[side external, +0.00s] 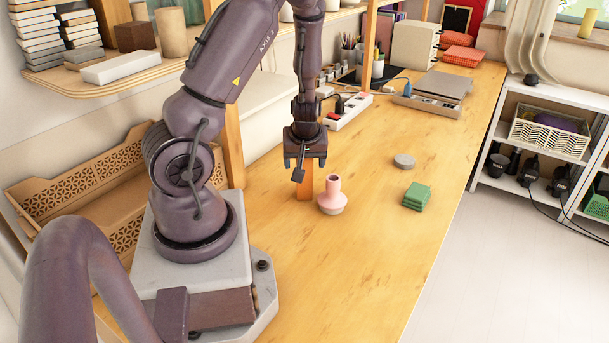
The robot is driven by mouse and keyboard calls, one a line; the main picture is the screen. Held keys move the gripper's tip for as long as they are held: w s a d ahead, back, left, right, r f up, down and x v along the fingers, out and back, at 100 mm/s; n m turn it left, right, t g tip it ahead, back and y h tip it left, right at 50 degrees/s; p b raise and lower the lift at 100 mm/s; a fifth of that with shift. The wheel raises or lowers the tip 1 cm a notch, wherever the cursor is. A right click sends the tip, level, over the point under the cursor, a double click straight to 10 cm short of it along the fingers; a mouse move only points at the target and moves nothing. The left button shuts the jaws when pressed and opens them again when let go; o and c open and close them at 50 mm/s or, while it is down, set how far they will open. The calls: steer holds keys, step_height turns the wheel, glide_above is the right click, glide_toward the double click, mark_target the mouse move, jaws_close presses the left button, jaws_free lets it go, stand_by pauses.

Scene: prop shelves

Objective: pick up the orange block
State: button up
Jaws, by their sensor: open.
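The orange block (305,191) stands upright on the wooden table, directly below my gripper (304,172). My gripper points straight down over the block, and its fingers show near the block's upper part. The jaws are open. The block's top is partly hidden by the gripper, and I cannot tell whether the fingers touch it.
A pink vase (332,193) stands close to the right of the block. A grey disc (404,160) and green stacked squares (416,196) lie farther right. A white power strip (347,112) and a grey scale-like device (437,91) are behind. The front table area is clear.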

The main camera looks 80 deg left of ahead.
steer(key=shift+x, duration=1.05)
steer(key=shift+c, duration=0.2)
steer(key=c, duration=1)
steer(key=shift+r, duration=0.1)
